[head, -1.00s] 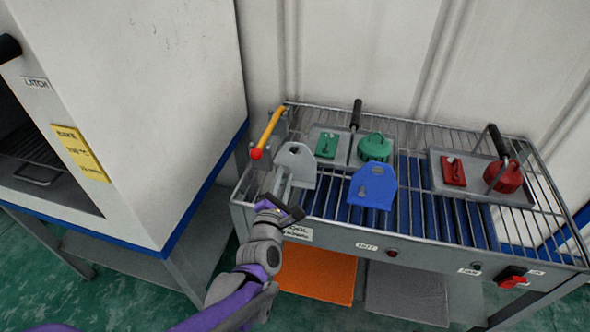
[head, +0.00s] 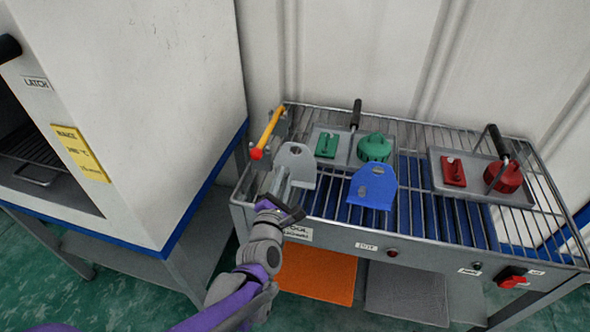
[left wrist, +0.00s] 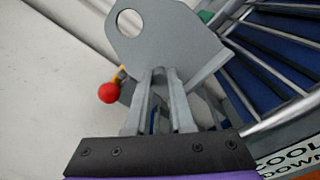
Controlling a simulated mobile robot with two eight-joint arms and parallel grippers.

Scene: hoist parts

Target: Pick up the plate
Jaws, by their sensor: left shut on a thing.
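A grey plate (head: 303,171) with a round hole near its top stands tilted at the left end of the rack. It fills the upper middle of the left wrist view (left wrist: 165,42). My left gripper (head: 282,184) is shut on its lower part, and both fingers (left wrist: 162,85) reach up to the plate in the left wrist view. A similar blue plate (head: 372,188) with a hole is on the rack to the right. I cannot tell whether the grey plate touches the rack. My right gripper is not in view.
The wire rack (head: 425,237) also bears a tray (head: 340,153) with green parts and a tray (head: 515,192) with red parts. A yellow bar with a red ball end (head: 257,153) is close behind the grey plate. A white oven-like cabinet (head: 170,110) stands left.

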